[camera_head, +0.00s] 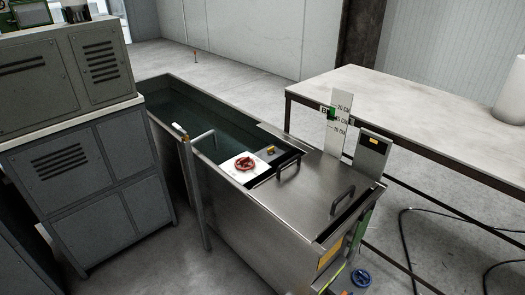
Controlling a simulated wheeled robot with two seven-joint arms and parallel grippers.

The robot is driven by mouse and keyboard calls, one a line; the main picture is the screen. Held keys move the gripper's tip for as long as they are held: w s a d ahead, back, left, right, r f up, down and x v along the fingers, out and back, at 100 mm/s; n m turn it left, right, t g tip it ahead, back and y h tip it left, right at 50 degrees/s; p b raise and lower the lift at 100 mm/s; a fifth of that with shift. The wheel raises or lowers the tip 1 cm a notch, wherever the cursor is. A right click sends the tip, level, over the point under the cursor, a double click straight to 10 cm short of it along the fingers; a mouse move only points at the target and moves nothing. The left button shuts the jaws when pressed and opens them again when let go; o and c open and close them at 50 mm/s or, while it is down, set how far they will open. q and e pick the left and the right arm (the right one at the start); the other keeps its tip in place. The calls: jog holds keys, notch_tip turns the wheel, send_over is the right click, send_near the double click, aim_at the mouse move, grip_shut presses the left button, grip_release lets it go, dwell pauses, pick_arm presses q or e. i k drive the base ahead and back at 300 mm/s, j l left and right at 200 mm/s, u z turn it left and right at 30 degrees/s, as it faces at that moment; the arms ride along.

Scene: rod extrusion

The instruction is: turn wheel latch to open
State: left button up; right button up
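A small red wheel (242,164) sits on a white plate (232,173) at the edge of a metal tank, near the middle of the picture. A blue wheel (361,278) is low at the right end of the tank body, near the bottom edge of the picture. I cannot tell from this view which of the two is the wheel latch. Neither of my grippers shows in the head view.
The long steel tank (265,240) has dark water at its far end and a flat lid (300,190) with handles. Grey cabinets (95,190) stand at the left. A table (420,110) stands at the right, with cables on the floor below.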

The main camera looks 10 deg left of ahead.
aim_at(270, 151)
jog(key=j+z, duration=0.15)
jog(key=z, duration=0.2)
jog(key=j+z, duration=0.1)
jog(key=z, duration=0.25)
jog(key=j+z, duration=0.25)
jog(key=j, duration=0.35)
jog(key=k+j+z, duration=0.15)
jog(key=j+z, duration=0.15)
jog(key=j, duration=0.3)
jog(key=k+j, duration=0.1)
jog(key=j, duration=0.35)
jog(key=k+j, duration=0.1)
jog(key=j, duration=0.35)
jog(key=k+j, duration=0.1)
jog(key=j, duration=0.3)
jog(key=z, duration=0.05)
